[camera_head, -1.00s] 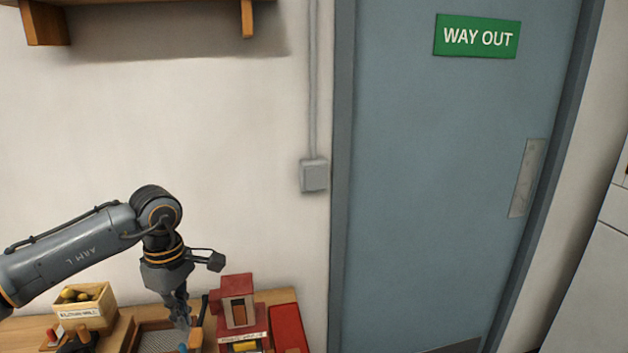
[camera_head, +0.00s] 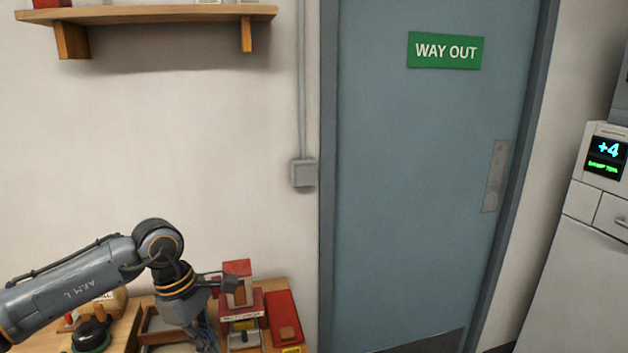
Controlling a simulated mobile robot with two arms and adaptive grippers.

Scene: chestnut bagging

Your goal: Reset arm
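My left arm comes in from the left, and its gripper (camera_head: 207,338) points down over the table at the bottom of the picture. Its fingers are dark, small and partly cut off by the lower edge, so I cannot tell whether they are open or shut. My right gripper is not in view.
On the table stand a red box-like device (camera_head: 238,300), a flat red case (camera_head: 284,317) and a dark rounded item (camera_head: 92,335). A wooden shelf (camera_head: 160,14) hangs above. A blue-grey door (camera_head: 420,200) and a white cabinet with a display (camera_head: 570,270) are to the right.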

